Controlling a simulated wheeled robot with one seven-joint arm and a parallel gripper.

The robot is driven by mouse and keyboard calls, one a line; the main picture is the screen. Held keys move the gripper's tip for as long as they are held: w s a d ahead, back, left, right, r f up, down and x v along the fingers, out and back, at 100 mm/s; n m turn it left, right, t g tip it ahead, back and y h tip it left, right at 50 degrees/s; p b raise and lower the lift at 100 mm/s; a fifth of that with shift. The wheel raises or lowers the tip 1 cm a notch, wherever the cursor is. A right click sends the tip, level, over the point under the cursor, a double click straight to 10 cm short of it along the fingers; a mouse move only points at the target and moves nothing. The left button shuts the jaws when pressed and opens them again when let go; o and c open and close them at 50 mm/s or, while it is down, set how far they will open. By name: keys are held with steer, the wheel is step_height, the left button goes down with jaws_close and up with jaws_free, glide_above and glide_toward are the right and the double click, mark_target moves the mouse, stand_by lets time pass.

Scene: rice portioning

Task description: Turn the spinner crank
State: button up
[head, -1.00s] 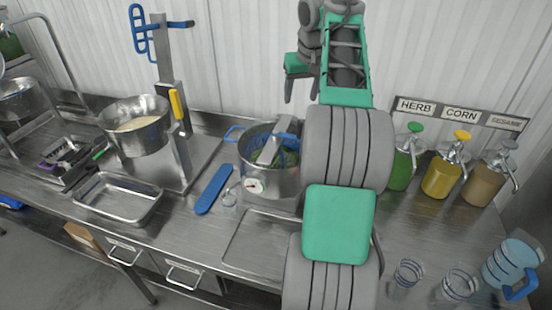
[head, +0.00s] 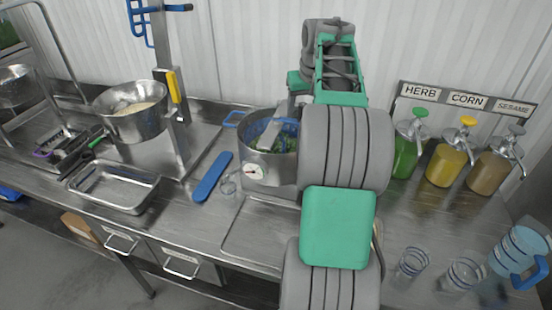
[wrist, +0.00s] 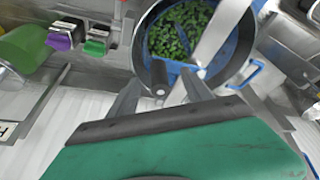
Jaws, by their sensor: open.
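The spinner is a steel pot (head: 252,168) with a dial on its front, a blue inner basket and green leaves inside. A light grey bar (wrist: 222,32) crosses its top. In the wrist view, a dark round crank knob (wrist: 160,88) stands at the pot's near rim. My gripper (wrist: 160,80) is open, with one finger on each side of the knob. I cannot tell whether either finger touches it. In the head view, my arm hides the pot's right side, the knob and most of my gripper.
A steel bowl (head: 133,122) on a stand and an empty steel tray (head: 112,187) are at left. A blue bar (head: 212,178) lies left of the pot. Sauce pumps (head: 447,160), clear cups (head: 412,262) and a blue-handled jug (head: 517,252) stand at right.

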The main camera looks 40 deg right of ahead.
steer(key=shift+f, duration=0.1)
steer(key=shift+f+b, duration=0.85)
steer(key=shift+f, duration=0.25)
steer(key=shift+r, duration=0.1)
steer(key=shift+r+p, duration=0.4)
steer(key=shift+p, duration=0.2)
steer(key=shift+c, duration=0.5)
steer(key=c, duration=1.1)
steer(key=shift+f, duration=0.1)
steer(key=shift+c, duration=0.2)
